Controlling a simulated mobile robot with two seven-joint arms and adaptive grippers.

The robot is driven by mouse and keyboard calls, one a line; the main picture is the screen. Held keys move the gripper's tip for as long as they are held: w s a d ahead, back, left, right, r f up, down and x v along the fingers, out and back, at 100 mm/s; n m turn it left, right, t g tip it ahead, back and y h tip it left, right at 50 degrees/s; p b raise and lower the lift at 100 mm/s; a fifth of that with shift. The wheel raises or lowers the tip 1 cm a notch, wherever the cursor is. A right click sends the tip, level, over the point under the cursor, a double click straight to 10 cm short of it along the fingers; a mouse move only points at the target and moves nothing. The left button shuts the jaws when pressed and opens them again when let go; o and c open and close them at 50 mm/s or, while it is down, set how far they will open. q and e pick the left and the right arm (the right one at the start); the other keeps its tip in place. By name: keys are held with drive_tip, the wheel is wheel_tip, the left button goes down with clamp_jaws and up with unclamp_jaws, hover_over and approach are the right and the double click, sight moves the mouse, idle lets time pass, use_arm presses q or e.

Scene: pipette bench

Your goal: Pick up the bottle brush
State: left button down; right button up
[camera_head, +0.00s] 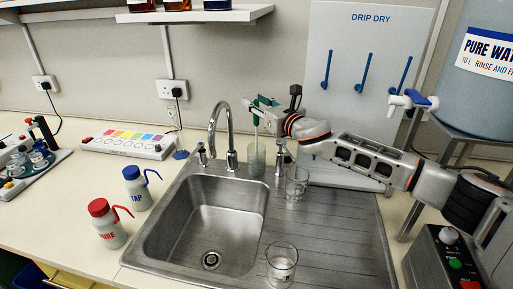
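A thin pale upright stem, which looks like the bottle brush (256,130), stands in a clear, greyish holder (256,158) behind the sink, right of the tap. Its lower end is inside the holder and unclear. My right gripper (259,107), with green finger parts, is at the top of this stem, reaching in from the right above the drainer. The fingers overlap the stem's top; whether they are closed on it is too small to tell. My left gripper is out of view.
A steel sink (170,215) with a curved tap (213,130) lies in front. Glass beakers stand on the drainer (335,235), one at the back (296,184) and one at the front (281,262). Red-capped (110,228) and blue-capped (139,192) wash bottles stand left. A drip-dry board (345,50) rises behind.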

clamp_jaws()
drive_tip(key=shift+r, duration=0.1)
